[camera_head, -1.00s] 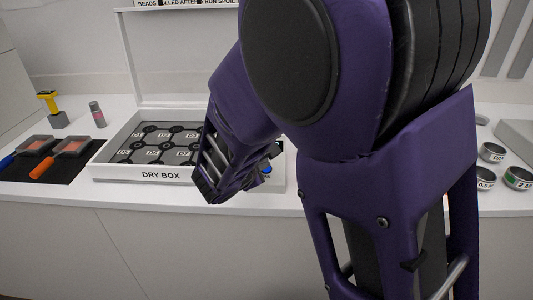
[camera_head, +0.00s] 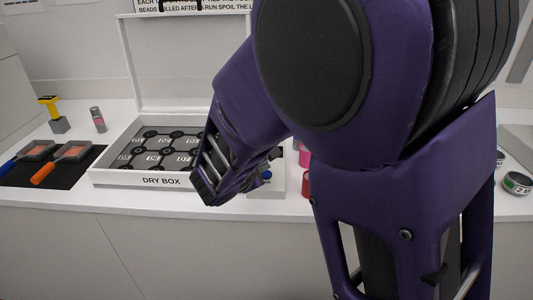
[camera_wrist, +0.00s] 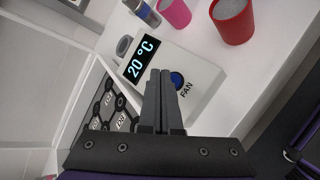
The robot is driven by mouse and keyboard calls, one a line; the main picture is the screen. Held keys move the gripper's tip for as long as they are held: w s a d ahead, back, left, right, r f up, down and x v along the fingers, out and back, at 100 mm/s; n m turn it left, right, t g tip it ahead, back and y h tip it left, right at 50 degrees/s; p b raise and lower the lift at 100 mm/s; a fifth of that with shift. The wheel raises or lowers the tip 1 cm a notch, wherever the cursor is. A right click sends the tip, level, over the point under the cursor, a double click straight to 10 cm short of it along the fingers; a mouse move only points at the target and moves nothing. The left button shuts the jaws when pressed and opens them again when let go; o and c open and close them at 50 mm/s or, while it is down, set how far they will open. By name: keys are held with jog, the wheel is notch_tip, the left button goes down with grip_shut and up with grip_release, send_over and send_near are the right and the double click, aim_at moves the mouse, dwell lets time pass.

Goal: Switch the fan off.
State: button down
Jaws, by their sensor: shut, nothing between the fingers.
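The fan control is a white box (camera_wrist: 205,76) with a dark display reading "20 °C" (camera_wrist: 142,60) and a round blue button (camera_wrist: 177,80) beside the word FAN. In the head view only part of the box (camera_head: 279,183) and its blue button (camera_head: 266,174) show past my wrist. My gripper (camera_wrist: 161,74) is shut and empty. In the wrist view its fingertips overlap the box face, just left of the button. I cannot tell whether they touch it. No indicator of the fan's running state is clear.
The open dry box (camera_head: 140,180) with labelled compartments stands left of the control. Dark tins (camera_head: 517,183) are at the right.

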jog(key=shift+r, duration=0.1)
jog(key=r+p, duration=0.1)
jog(key=r, duration=0.1)
jog(key=s+r+p, duration=0.1)
jog(key=r+p, duration=0.1)
jog(key=r, duration=0.1)
jog(key=shift+s+r, duration=0.3)
jog(key=shift+s, duration=0.05)
dwell(0.4)
